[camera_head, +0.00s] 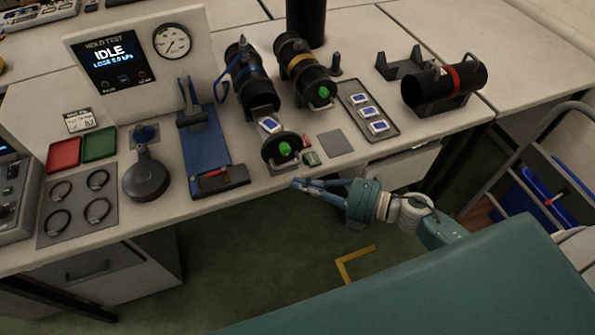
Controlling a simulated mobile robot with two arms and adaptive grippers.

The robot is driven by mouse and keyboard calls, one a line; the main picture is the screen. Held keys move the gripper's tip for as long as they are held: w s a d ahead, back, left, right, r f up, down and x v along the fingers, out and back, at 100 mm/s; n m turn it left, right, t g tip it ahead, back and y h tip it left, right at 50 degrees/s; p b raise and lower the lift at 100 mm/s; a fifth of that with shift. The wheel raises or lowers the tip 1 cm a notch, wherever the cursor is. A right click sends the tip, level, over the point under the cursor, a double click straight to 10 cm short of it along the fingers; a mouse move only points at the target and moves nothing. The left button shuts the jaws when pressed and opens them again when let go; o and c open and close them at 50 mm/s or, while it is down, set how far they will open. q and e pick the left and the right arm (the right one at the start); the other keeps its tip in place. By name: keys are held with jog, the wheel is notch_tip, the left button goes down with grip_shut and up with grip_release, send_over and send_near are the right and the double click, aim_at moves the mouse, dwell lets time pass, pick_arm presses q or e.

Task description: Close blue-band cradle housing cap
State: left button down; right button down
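The blue-band housing (256,91) is a black cylinder lying in a cradle on the table, left of the yellow-band one. A round black cap (270,153) with a green knob stands at its front end, apart from the body. A small white and blue piece (270,125) shows between the cap and the body. My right gripper (294,185) reaches in from the right, in front of the table edge and just below the cap, not touching it. Its fingers lie close together at the tips, and I cannot tell whether they are open. My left gripper is not in view.
The yellow-band housing (304,70) has a green-knobbed front end. The red-band housing (453,77) lies farther right. A tray (388,135) holds several blue-white pieces. A blue fixture (207,148) and the test panel (197,30) stand left. Open floor lies in front.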

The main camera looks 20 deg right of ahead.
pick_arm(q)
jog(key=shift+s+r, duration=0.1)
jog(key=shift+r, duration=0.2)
pick_arm(e)
jog(key=shift+w+f, duration=0.25)
jog(key=shift+w, duration=0.7)
jog(key=shift+w+f, duration=0.2)
jog(key=shift+w, duration=0.7)
jog(key=shift+w, duration=0.1)
